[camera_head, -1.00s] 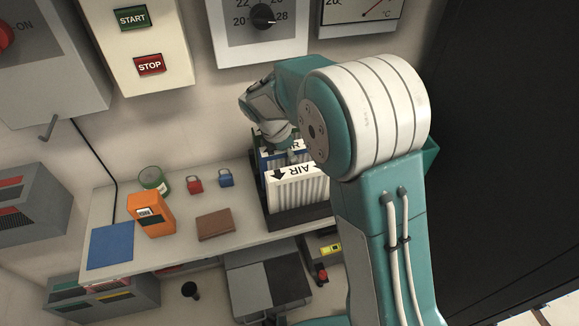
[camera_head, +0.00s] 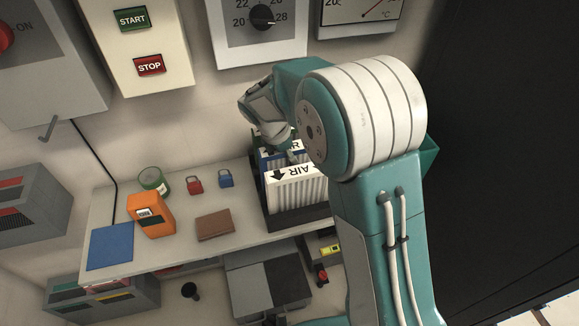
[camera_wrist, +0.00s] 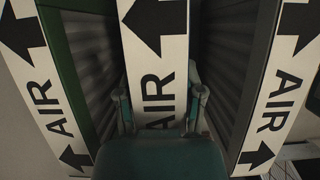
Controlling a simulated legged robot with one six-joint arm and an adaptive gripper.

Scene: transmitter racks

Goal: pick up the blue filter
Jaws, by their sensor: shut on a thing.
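The blue filter (camera_head: 264,158) stands upright in the dark rack (camera_head: 279,223), between a white-framed filter (camera_head: 300,190) in front and a green one behind it. My wrist covers much of it in the head view. In the wrist view, the middle filter (camera_wrist: 158,50) has a white top strip marked AIR with a black arrow. My gripper (camera_wrist: 161,103) has one finger on each side of this strip and is shut on the filter. Its lower part is hidden. Other AIR filters flank it closely, a green-framed one (camera_wrist: 50,30) at the left and a grey-framed one (camera_wrist: 285,90) at the right.
On the shelf left of the rack are a brown wallet (camera_head: 215,224), an orange meter (camera_head: 150,215), a blue pad (camera_head: 110,247), red (camera_head: 194,185) and blue (camera_head: 225,178) padlocks, and a green-rimmed tin (camera_head: 152,180). The wall with boxes and dials stands close behind.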

